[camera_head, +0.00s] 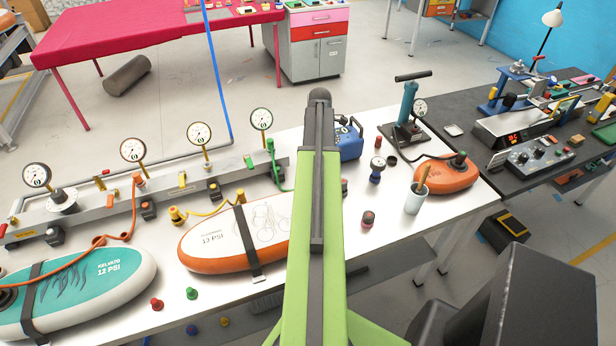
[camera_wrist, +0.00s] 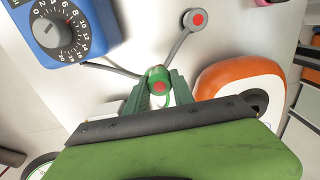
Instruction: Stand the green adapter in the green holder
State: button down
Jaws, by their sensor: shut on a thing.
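In the wrist view, my gripper (camera_wrist: 158,92) has its two green fingers closed around a small rounded green piece with a red spot on top, which looks like the green adapter (camera_wrist: 153,74). It is over the pale tabletop, close to grey rod-like pieces, one ending in a red-centred disc (camera_wrist: 197,18). I cannot tell whether it touches them. In the head view my arm hides the gripper and this piece. A small green fitting (camera_head: 192,293) stands near the table's front edge; I cannot tell whether it is the green holder.
A blue box with a dial (camera_wrist: 62,32) and an orange-and-white board (camera_wrist: 243,78) flank my gripper. In the head view, a cup (camera_head: 416,199), a hand pump (camera_head: 408,110) and an orange board (camera_head: 446,177) stand right of my arm. Gauges and hoses line the back left.

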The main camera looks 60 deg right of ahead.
jog(key=w+f+b, duration=0.1)
jog(key=f+b, duration=0.1)
jog(key=w+f+b, duration=0.1)
jog(key=f, duration=0.1)
jog(key=w+a+f+b, duration=0.1)
jog(key=w+f+b, duration=0.1)
jog(key=f, duration=0.1)
jog(key=shift+a+b, duration=0.1)
jog(key=shift+b, duration=0.2)
jog(key=shift+r, duration=0.25)
jog(key=shift+f, duration=0.15)
jog(key=c, duration=1.1)
grip_release()
notch_tip(320, 180, up, 12)
jog(key=p, duration=1.2)
jog(key=shift+r, duration=0.2)
